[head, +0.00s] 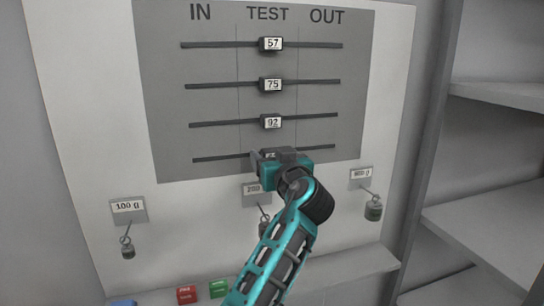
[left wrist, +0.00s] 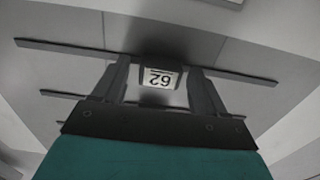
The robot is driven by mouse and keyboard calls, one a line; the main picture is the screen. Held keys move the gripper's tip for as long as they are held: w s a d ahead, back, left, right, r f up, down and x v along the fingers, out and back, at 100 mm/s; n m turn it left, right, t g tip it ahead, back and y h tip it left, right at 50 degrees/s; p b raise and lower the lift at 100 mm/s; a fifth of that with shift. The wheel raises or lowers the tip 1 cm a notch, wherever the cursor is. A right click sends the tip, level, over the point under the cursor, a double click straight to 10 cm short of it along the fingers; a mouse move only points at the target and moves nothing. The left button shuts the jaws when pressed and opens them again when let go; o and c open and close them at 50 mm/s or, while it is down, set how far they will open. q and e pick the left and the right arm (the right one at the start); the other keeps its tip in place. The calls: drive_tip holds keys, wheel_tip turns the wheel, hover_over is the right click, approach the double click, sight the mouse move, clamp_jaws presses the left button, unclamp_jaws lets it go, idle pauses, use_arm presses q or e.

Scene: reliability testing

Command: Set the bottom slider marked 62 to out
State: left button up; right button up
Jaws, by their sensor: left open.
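The bottom slider marked 62 (left wrist: 161,76) shows upside down in the left wrist view, a dark block with a white label. In the head view it sits in the middle TEST column and is mostly hidden behind my left gripper. Its rail (head: 222,157) runs from IN on the left to OUT on the right. My left gripper (head: 273,157) is open at the slider. In the left wrist view its two fingers (left wrist: 161,88) stand on either side of the block, with a visible gap at each side. My right gripper is not in view.
Sliders marked 57 (head: 271,44), 75 (head: 271,85) and 92 (head: 271,122) sit in the TEST column above. Hanging weights (head: 128,248) and (head: 373,209) flank the panel below. Coloured blocks (head: 187,295) lie on the ledge. Shelves (head: 490,225) stand at the right.

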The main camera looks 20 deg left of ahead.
use_arm(q)
drive_tip(key=shift+c, duration=0.3)
clamp_jaws()
idle(0.4)
